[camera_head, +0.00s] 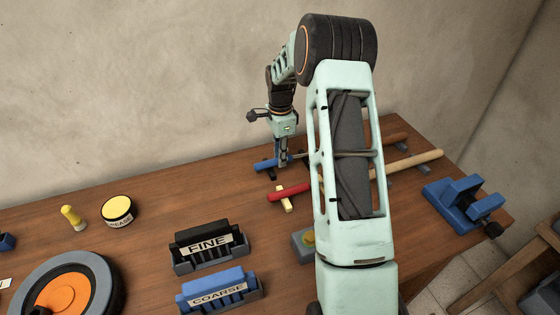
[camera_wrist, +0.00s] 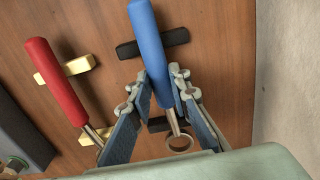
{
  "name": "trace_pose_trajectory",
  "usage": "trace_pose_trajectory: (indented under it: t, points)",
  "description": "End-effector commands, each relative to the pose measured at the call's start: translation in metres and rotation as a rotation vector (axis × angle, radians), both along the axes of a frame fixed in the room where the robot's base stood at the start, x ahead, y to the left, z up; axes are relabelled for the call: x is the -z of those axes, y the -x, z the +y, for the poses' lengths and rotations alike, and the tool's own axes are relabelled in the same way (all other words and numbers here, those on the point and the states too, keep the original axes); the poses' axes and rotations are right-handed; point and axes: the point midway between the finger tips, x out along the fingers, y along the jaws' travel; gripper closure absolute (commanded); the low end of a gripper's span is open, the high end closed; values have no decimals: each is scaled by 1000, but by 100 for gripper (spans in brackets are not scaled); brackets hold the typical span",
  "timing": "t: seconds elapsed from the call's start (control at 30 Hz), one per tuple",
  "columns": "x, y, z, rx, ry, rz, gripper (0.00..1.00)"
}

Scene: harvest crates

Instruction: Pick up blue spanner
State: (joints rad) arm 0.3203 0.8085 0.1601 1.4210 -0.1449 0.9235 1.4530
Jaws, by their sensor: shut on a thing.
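The blue spanner (camera_wrist: 149,40) has a long blue handle and a metal shaft with a ring end. It lies over two black rests on the wooden bench, close to the wall. In the head view the blue handle (camera_head: 265,165) shows left of my fingers. My gripper (camera_wrist: 161,82) is shut on the spanner's handle near the metal end, with one finger on each side. In the head view my gripper (camera_head: 282,162) points down at the bench. I cannot tell whether the spanner is clear of its rests. My arm hides part of the bench.
A red-handled tool (camera_wrist: 55,80) lies beside the spanner on pale rests. A tool with a pale wooden handle (camera_head: 420,160) and a blue vise (camera_head: 465,200) are at right. FINE (camera_head: 203,247) and COARSE (camera_head: 218,291) holders stand in front. The wall (camera_wrist: 288,70) is close behind.

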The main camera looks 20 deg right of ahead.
Motion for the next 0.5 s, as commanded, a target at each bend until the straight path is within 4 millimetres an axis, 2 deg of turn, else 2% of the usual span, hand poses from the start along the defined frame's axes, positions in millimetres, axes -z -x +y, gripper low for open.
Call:
trace_pose_trajectory:
  t: [0.27,0.37,0.5]
  points:
    - [-5,-1,0,0,1,-3,100]
    - [-14,-1,0,0,1,-4,100]
    - [-35,0,1,-2,2,-4,100]
